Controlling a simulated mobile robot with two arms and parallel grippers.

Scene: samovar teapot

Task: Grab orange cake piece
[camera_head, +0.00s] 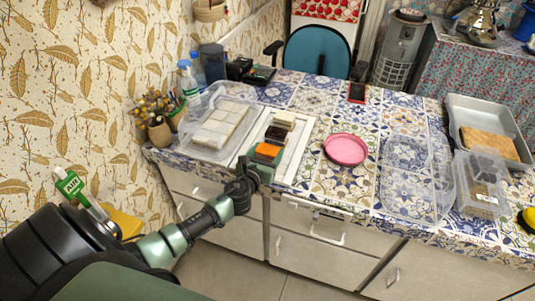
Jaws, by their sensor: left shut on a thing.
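The orange cake piece (268,150) is at the near end of a row of cake pieces on a white board (297,150). A dark brown piece (276,134) and a pale piece (284,119) lie behind it. My left gripper (263,161) reaches in from the left at the near edge of the board and is shut on the orange cake piece. The fingertips are small in this view and partly merge with the piece. My right gripper is not in view.
A clear container with pale blocks (217,128) stands left of the board. A pink round dish (346,149) is to the right. Clear containers (482,184) and a metal tray (487,112) stand at the far right. Tiled tabletop between them is mostly free.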

